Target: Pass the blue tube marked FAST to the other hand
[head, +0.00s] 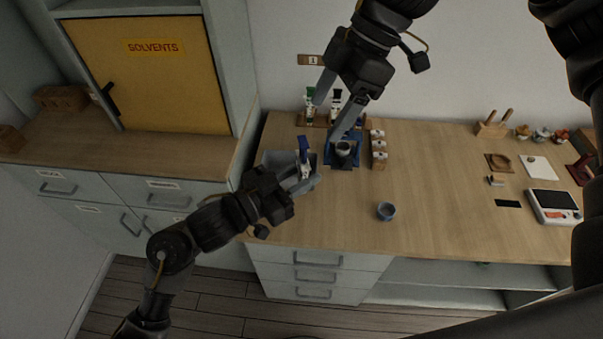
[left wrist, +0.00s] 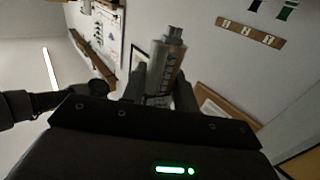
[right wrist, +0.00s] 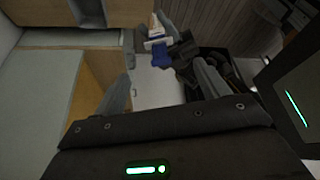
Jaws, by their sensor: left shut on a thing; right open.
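The blue-capped tube (head: 304,145) has a white body and stands roughly upright in my left gripper (head: 303,175). My left gripper is shut on it, with the cap end sticking out above the fingers. In the left wrist view the tube (left wrist: 163,70) sits between the fingers and looks greyish; its lettering is not readable. My right gripper (head: 325,122) is open and empty, up and to the right of the tube in the head view. In the right wrist view the blue cap (right wrist: 160,55) shows between the open fingers but beyond them, apparently apart.
A grey bin (head: 277,160) is behind my left gripper. Tubes with green (head: 310,93) and dark (head: 336,97) caps stand at the wall.

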